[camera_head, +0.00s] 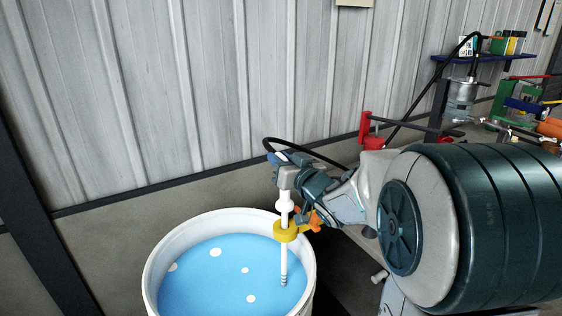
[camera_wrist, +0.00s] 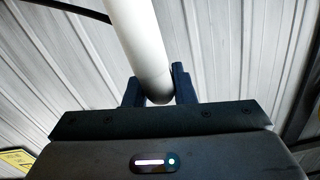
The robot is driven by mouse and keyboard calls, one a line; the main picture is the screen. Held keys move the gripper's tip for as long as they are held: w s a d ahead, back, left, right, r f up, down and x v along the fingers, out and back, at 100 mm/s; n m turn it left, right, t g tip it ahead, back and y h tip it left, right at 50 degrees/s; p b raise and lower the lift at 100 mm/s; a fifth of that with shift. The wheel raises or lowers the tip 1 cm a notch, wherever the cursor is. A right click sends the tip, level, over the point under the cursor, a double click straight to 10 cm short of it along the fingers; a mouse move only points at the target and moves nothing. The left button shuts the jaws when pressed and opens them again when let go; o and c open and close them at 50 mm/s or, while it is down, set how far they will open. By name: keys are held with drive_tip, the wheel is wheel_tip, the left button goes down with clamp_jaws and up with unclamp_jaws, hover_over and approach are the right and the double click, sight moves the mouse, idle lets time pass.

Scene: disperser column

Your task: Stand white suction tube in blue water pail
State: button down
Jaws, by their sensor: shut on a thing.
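The white suction tube (camera_head: 284,262) stands near upright, its ribbed lower end seen against the blue inside of the pail. I cannot tell whether that end touches the water or the bottom. The pail (camera_head: 160,255) has a white rim and wall, with blue contents and several white spots. My gripper (camera_head: 286,178) is shut on the tube's upper part, above the pail's back right rim. In the wrist view the tube (camera_wrist: 138,40) runs between the two dark fingers (camera_wrist: 156,90).
A black hose (camera_head: 310,152) arcs from the tube's top behind my arm. An orange part (camera_head: 314,220) sits beside the collar. A red-ended bar (camera_head: 366,128), a metal vessel (camera_head: 461,100) and a blue shelf (camera_head: 480,58) stand at right. A corrugated wall (camera_head: 180,80) closes the back.

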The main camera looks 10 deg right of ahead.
drive_tip(key=shift+r, duration=0.15)
drive_tip(key=shift+w+d+r+p, duration=0.1)
drive_tip(key=shift+d+r+p, duration=0.05)
drive_tip(key=shift+r+p, duration=1.4)
drive_tip(key=shift+d+r+p, duration=0.1)
drive_tip(key=shift+r+p, duration=1.1)
drive_tip(key=shift+r, duration=0.6)
wheel_tip(320, 180, up, 7)
drive_tip(key=p, duration=0.5)
drive_tip(key=shift+d+p, duration=0.3)
drive_tip(key=shift+p, duration=0.1)
drive_tip(key=shift+w+f, duration=0.1)
wheel_tip(320, 180, up, 7)
drive_tip(key=p, duration=0.3)
drive_tip(key=shift+w+d, duration=0.15)
drive_tip(key=shift+d, duration=0.2)
drive_tip(key=shift+f, duration=0.1)
